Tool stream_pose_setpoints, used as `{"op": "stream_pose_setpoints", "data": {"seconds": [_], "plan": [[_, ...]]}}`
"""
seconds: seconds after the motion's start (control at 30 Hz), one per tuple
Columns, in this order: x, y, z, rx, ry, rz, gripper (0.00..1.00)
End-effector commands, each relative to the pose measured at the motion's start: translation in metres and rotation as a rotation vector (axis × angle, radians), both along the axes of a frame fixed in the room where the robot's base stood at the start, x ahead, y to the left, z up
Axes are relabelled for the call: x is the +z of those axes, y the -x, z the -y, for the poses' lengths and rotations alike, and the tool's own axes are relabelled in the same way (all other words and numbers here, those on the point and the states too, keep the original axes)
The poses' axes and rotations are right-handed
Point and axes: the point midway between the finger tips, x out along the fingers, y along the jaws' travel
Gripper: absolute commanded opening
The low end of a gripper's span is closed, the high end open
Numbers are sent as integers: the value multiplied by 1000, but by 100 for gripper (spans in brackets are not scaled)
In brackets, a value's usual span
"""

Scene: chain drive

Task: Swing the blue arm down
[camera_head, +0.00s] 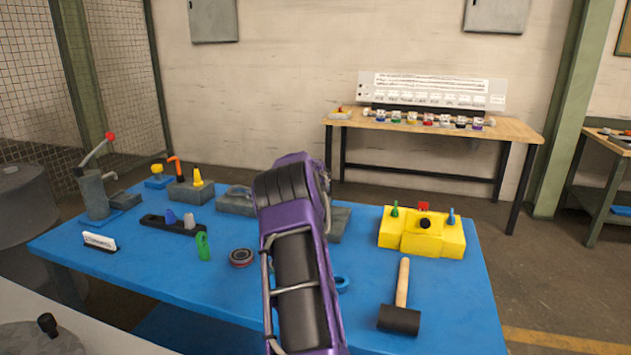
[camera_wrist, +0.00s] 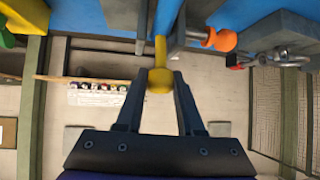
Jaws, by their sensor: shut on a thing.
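In the wrist view my gripper (camera_wrist: 163,76) has its two dark fingers on either side of a yellow round-ended handle (camera_wrist: 160,82) and is shut on it. The handle's yellow stem runs toward a blue part (camera_wrist: 166,18) between grey blocks. This may be the blue arm, but I cannot separate it clearly from the blue tabletop. In the head view my purple arm hides the gripper, the handle and whatever it is fixed to. Grey block parts show on both sides of my arm, left (camera_head: 234,203) and right (camera_head: 339,224).
The blue table (camera_head: 420,285) also holds a yellow block (camera_head: 420,241) with coloured knobs, a black-headed mallet (camera_head: 399,319) and a green piece (camera_head: 203,246). An orange knob (camera_wrist: 222,40) is right of my gripper in the wrist view. A red-tipped lever (camera_head: 97,148) stands far left.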

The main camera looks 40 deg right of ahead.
Motion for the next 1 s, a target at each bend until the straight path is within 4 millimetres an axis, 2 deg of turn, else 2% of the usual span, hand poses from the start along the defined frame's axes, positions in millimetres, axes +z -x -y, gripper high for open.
{"op": "stream_pose_setpoints", "data": {"seconds": [0.4, 0.97, 1.0], "plan": [[-10, -8, 11, 2, 11, 9, 0], [-10, -8, 12, 2, 14, 9, 0], [-10, -8, 12, 2, 14, 9, 42]]}}
